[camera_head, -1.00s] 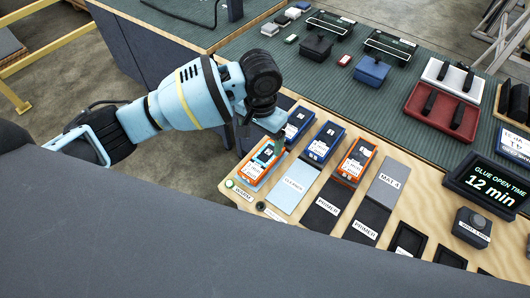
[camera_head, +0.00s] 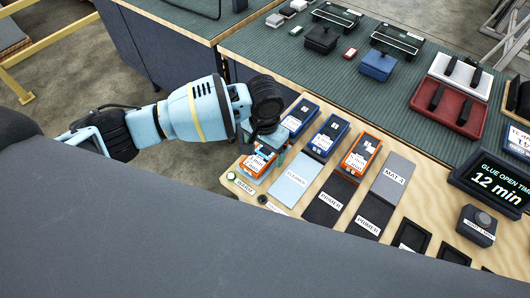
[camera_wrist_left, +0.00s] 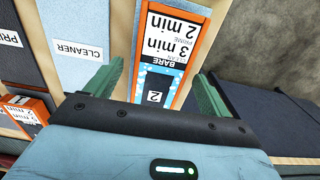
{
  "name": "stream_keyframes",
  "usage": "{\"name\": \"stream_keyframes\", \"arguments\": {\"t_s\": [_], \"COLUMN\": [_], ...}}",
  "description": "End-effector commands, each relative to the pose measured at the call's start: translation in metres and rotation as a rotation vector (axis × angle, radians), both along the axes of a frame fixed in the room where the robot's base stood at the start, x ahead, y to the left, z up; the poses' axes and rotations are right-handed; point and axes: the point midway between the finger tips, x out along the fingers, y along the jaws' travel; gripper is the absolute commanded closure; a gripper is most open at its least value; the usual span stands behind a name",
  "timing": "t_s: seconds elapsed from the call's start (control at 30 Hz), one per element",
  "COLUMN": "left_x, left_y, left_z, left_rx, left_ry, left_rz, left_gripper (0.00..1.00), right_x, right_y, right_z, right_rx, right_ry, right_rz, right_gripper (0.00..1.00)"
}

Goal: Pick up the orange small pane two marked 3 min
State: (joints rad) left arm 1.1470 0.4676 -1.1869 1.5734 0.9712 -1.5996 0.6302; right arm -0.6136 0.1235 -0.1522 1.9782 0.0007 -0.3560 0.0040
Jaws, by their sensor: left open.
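The orange small pane two (camera_head: 255,167) lies at the left end of the wooden board, partly hidden under my left gripper. In the left wrist view the pane (camera_wrist_left: 170,45) has an orange edge, white labels reading 2 min and 3 min, and a blue face marked BARE and 2. My left gripper (camera_head: 266,148) is over the pane. In the wrist view its green fingers (camera_wrist_left: 158,78) are apart, one on each side of the pane, with nothing held. I cannot tell whether they touch it. My right gripper is not in view.
Two blue panes (camera_head: 328,136) and another orange pane (camera_head: 361,155) stand nearby on the board. The cleaner mat (camera_head: 290,183) is just right of the pane, with primer mats (camera_head: 330,200) beyond. A display (camera_head: 494,186) reads 12 min. The green table (camera_head: 330,68) lies behind.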

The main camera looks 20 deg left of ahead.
Motion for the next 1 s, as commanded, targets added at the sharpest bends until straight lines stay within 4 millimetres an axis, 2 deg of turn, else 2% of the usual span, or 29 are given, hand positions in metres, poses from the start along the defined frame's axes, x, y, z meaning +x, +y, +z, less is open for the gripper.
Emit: {"name": "stream_keyframes", "arguments": {"t_s": [0.17,0.6,0.63,0.87,1.0], "left_x": [0.000,0.000,0.000,0.001,0.001], "left_y": [0.000,0.000,0.000,0.000,-0.001], "left_z": [0.001,0.001,0.001,0.005,0.022], "left_rx": [0.000,-0.001,-0.001,-0.001,-0.002], "left_ry": [-0.001,-0.002,-0.002,-0.003,-0.007], "left_rz": [0.000,0.000,0.000,0.000,0.000], "left_gripper": [0.18,0.74,0.77,0.77,0.77], "right_x": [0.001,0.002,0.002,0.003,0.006], "right_y": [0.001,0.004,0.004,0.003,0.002], "right_z": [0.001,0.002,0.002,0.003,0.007], "right_rx": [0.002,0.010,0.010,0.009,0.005], "right_ry": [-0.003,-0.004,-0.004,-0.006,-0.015], "right_rz": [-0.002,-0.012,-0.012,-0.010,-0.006], "right_gripper": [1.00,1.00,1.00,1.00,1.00]}}
